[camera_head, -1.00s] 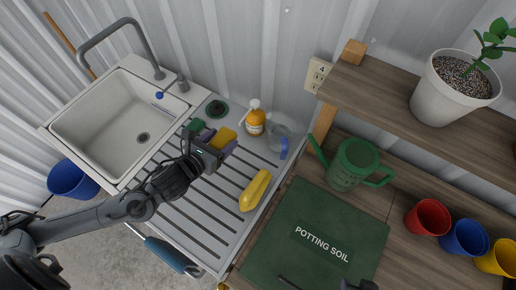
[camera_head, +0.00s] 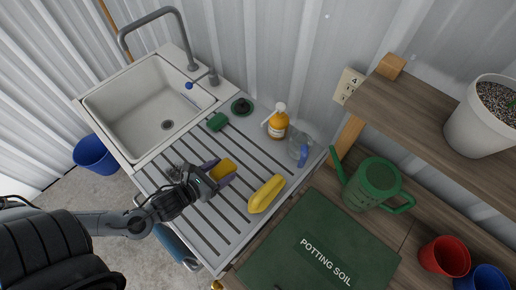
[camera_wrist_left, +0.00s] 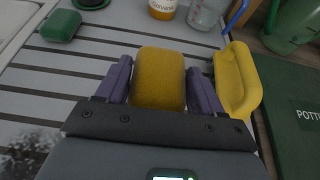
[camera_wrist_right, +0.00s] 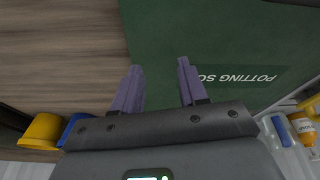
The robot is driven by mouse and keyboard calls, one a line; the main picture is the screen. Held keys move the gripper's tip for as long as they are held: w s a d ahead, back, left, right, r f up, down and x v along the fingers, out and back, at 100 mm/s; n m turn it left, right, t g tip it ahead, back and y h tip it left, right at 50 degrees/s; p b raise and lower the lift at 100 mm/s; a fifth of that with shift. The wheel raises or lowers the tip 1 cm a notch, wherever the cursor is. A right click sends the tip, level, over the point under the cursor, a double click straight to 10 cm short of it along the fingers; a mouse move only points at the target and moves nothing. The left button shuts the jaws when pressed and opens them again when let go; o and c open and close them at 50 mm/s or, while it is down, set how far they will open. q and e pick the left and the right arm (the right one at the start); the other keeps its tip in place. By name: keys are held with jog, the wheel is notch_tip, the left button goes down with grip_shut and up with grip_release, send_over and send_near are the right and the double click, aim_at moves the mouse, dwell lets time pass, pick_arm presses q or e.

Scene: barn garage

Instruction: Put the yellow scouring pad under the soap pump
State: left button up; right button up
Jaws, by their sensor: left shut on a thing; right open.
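The yellow scouring pad (camera_wrist_left: 158,78) is held between the purple fingers of my left gripper (camera_head: 222,171), which is shut on it. The pad also shows in the head view (camera_head: 224,168), over the slatted drainboard. The soap pump (camera_head: 277,122), an amber bottle with a white pump head, stands upright at the back of the drainboard, beyond the gripper and apart from it. Its lower part shows at the top of the left wrist view (camera_wrist_left: 162,8). My right gripper (camera_wrist_right: 160,85) is open and empty above the potting soil bag; it is not visible in the head view.
A green sponge-like block (camera_head: 217,122), a dark green round stopper (camera_head: 241,107) and a clear container with blue handle (camera_head: 300,149) are near the pump. The sink (camera_head: 150,110) is left; a green watering can (camera_head: 370,184) is right.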

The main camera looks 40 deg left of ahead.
pick_arm(q)
send_over(257, 152)
pick_arm(e)
jog(key=shift+f, duration=0.15)
pick_arm(q)
notch_tip(257, 152, down, 2)
jog(key=shift+f, duration=0.15)
pick_arm(e)
jog(key=shift+w+f, duration=0.1)
jog(key=shift+w, duration=0.05)
pick_arm(q)
jog(key=shift+s+f, duration=0.15)
jog(key=shift+f, duration=0.3)
pick_arm(e)
jog(key=shift+f, duration=0.1)
pick_arm(q)
notch_tip(257, 152, down, 3)
jog(key=shift+r+b, duration=0.15)
jog(key=shift+b, duration=0.3)
pick_arm(e)
jog(key=shift+f, duration=0.2)
pick_arm(q)
jog(key=shift+w+f, duration=0.25)
jog(key=shift+f, duration=0.25)
jog(key=shift+f, duration=0.1)
jog(key=o, duration=1)
